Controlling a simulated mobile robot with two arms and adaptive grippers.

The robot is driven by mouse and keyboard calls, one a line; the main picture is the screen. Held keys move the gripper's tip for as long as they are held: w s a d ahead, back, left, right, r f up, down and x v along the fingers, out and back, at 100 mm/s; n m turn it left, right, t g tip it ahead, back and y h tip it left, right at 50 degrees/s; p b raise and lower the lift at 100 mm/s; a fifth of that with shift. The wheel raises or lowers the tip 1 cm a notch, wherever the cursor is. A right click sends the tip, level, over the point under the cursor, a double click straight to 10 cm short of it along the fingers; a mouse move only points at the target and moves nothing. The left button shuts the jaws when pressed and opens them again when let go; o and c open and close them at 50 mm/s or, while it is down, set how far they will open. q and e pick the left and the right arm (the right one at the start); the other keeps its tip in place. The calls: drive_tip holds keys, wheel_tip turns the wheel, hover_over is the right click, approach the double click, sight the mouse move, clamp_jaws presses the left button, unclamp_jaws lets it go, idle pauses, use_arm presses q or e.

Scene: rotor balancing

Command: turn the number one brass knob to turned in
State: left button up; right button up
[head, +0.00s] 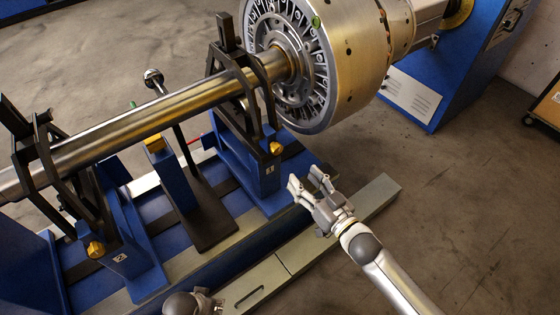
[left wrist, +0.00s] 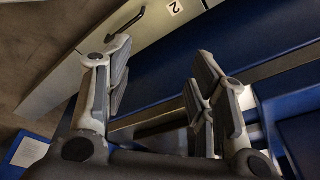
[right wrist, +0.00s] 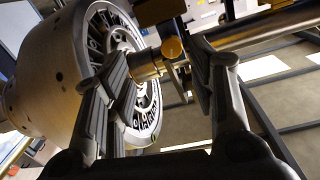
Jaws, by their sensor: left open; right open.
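A brass knob (head: 276,148) sits on the right blue support, whose small label (head: 269,170) appears to read 1. My right gripper (head: 306,180) is open and empty, in front of and below this knob, apart from it in the head view. In the right wrist view a brass knob (right wrist: 172,48) shows in the gap between the open fingers, farther away. A second brass knob (head: 96,249) sits on the left blue support. Only part of my left gripper shows at the bottom edge of the head view; the left wrist view shows its fingers (left wrist: 160,85) open and empty.
A steel shaft (head: 150,125) runs through black yokes to the large rotor (head: 360,45). A blue post (head: 170,172) stands between the supports. A pale rail (head: 372,198) runs along the front. Bare floor (head: 460,220) lies to the right.

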sight(279, 152)
drive_tip(key=x, duration=0.3)
drive_tip(key=r+b+x, duration=0.1)
drive_tip(key=x, duration=0.2)
drive_tip(key=a+x, duration=0.1)
drive_tip(key=x, duration=0.2)
drive_tip(key=shift+w+a+r+b, duration=0.1)
drive_tip(key=shift+a+r+b, duration=0.05)
drive_tip(key=shift+r+b, duration=0.2)
use_arm(q)
wheel_tip(279, 152, up, 7)
drive_tip(key=w, duration=0.1)
drive_tip(key=shift+w+f, duration=0.2)
use_arm(e)
drive_tip(key=shift+w+a, duration=0.35)
drive_tip(key=shift+w, duration=0.15)
drive_tip(key=shift+c, duration=0.2)
drive_tip(key=c, duration=1)
